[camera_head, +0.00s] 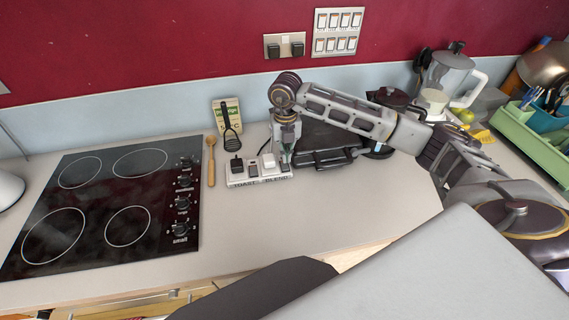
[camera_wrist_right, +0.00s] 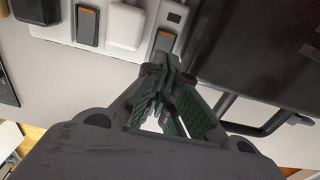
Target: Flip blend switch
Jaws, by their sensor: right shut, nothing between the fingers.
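A white socket strip (camera_head: 240,184) lies on the counter, labelled TOAST on its left part and BLEND on its right part. It also shows along the top of the right wrist view (camera_wrist_right: 60,32). The blend switch (camera_wrist_right: 166,41) is a dark rocker with an orange mark at the strip's right end. My right gripper (camera_head: 287,161) points down at that end; its green-padded fingers are shut and empty. In the wrist view the fingertips (camera_wrist_right: 158,70) are right at the switch's near end; I cannot tell whether they touch it. The left gripper is not in view.
A dark appliance (camera_head: 325,145) with a handle stands close right of the strip. A black plug (camera_head: 236,166) and a white plug (camera_head: 268,161) sit in the strip. A wooden spoon (camera_head: 211,165) and black hob (camera_head: 110,205) lie left. The front counter is clear.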

